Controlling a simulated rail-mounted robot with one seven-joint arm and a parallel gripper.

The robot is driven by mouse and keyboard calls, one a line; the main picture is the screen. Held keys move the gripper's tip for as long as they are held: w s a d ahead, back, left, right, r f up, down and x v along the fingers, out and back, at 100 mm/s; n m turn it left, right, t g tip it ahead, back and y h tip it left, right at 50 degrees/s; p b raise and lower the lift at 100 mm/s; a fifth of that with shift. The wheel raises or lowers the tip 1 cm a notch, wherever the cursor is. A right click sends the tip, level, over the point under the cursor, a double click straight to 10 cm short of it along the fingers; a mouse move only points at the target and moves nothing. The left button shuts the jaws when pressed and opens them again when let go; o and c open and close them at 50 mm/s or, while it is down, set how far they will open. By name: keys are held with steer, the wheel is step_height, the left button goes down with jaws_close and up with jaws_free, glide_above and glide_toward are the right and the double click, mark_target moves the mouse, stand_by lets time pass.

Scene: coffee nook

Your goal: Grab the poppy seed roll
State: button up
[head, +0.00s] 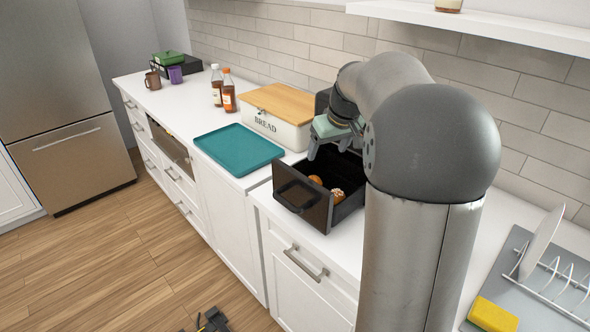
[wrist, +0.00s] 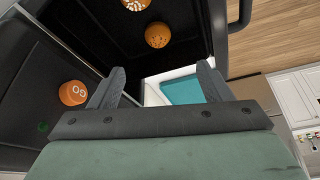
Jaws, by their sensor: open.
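Two round orange-brown rolls lie in an open black drawer (head: 290,192). One roll (head: 315,180) looks plain or finely speckled; it shows in the wrist view (wrist: 158,35), near the top. The other roll (head: 338,194) has pale marks on top and is cut by the wrist view's upper edge (wrist: 135,4). I cannot tell for sure which is the poppy seed roll. My gripper (head: 335,151) is above the drawer, its fingers pointing down, open and empty. In the wrist view the fingers (wrist: 161,72) are spread apart, with both rolls beyond them.
A black appliance front with an orange dial (wrist: 73,93) stands close to my gripper. A teal tray (head: 238,148) and a bread box (head: 275,130) are left of the drawer. Bottles (head: 229,97) stand farther back. A dish rack (head: 555,270) and sponge (head: 492,315) are at right.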

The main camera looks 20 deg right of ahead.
steer(key=p, duration=0.2)
glide_toward(315, 179)
steer(key=x, duration=0.5)
steer(key=shift+s+a+f, duration=0.15)
steer(key=shift+s+a, duration=0.05)
steer(key=shift+s, duration=0.15)
steer(key=shift+w+p+x, duration=0.2)
steer(key=shift+p+x, duration=0.4)
steer(key=shift+x, duration=0.75)
steer(key=shift+w+p+x, duration=0.15)
steer(key=shift+p+x, duration=0.45)
steer(key=shift+x, duration=0.75)
steer(key=shift+d, duration=0.15)
steer(key=c, duration=1.1)
